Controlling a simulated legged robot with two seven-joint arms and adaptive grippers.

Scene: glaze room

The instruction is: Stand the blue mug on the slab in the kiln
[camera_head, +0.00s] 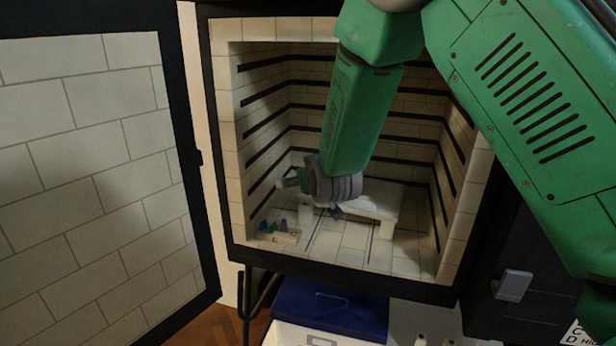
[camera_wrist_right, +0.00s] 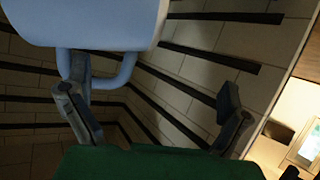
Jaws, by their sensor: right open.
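The blue mug (camera_wrist_right: 95,22) shows pale blue at the top of the right wrist view. Its handle (camera_wrist_right: 125,72) hangs down towards my right gripper. My right gripper (camera_wrist_right: 152,90) is open. One finger is at the handle's left part, and I cannot tell if it touches; the other finger stands apart to the right. In the head view my right gripper (camera_head: 314,196) is inside the kiln (camera_head: 310,272), at the left part of the white slab (camera_head: 375,206). The mug cannot be made out there; my arm and gripper cover part of the slab. My left gripper is out of view.
The kiln door (camera_head: 85,170) stands open at the left. A small block with several cones (camera_head: 280,236) sits on the kiln floor, left of the slab. Brick walls with dark grooves close in around my arm. A blue lid (camera_head: 330,309) lies below the kiln.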

